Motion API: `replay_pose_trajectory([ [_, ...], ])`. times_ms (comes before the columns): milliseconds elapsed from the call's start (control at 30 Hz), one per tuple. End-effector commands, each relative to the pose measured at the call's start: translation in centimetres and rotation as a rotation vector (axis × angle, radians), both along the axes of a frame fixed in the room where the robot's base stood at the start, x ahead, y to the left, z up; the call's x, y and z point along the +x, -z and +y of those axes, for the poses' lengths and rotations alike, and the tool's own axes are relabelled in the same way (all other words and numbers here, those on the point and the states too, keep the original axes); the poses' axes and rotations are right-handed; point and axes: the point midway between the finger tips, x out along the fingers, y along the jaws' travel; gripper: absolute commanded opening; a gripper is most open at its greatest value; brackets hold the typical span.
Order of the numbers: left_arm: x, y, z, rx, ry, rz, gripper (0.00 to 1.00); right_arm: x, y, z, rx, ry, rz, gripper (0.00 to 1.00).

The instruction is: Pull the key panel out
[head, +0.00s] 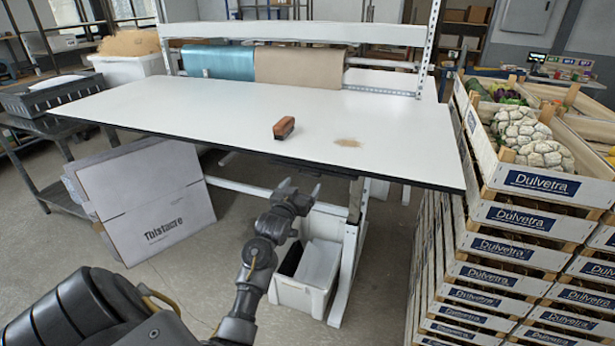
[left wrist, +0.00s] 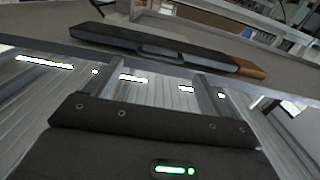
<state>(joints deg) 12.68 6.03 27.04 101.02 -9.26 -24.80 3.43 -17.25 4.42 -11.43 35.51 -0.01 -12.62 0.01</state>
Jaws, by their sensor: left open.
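My left gripper (head: 299,188) is open and empty, just below the worktable's front edge in the head view. In the left wrist view its two fingers (left wrist: 150,82) stand apart with nothing between them. Beyond them is a long dark panel-like piece (left wrist: 130,42) with a recess in its front and a brown end at right. It may be the key panel, but I cannot tell for sure. My right gripper is not in view.
A white worktable (head: 200,110) holds a brown brush-like block (head: 284,127) and a brown patch. A carton (head: 145,200) stands on the floor at left, and a white bin (head: 305,275) beyond my gripper. Stacked crates (head: 500,250) block the right side.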

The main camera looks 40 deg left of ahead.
Motion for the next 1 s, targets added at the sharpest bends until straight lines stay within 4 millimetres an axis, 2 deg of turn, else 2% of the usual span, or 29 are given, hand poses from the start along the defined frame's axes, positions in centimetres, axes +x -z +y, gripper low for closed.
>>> replay_pose_trajectory([
  [100, 2.2, -0.3, 0.7, -0.002, 0.000, -0.001, 0.82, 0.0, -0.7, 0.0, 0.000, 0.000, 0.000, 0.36],
  [300, 4.5, -0.1, 1.6, -0.001, 0.000, 0.000, 0.82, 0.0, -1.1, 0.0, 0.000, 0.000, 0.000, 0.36],
  [700, 5.3, 0.0, 1.8, 0.000, 0.000, 0.000, 0.82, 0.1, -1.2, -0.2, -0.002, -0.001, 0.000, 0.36],
  [767, 5.3, 0.0, 1.8, 0.000, 0.000, 0.000, 0.77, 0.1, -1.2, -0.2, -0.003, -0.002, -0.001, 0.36],
  [1000, 5.3, 0.0, 1.7, 0.000, 0.002, 0.000, 0.45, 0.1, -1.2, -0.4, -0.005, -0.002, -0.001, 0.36],
])
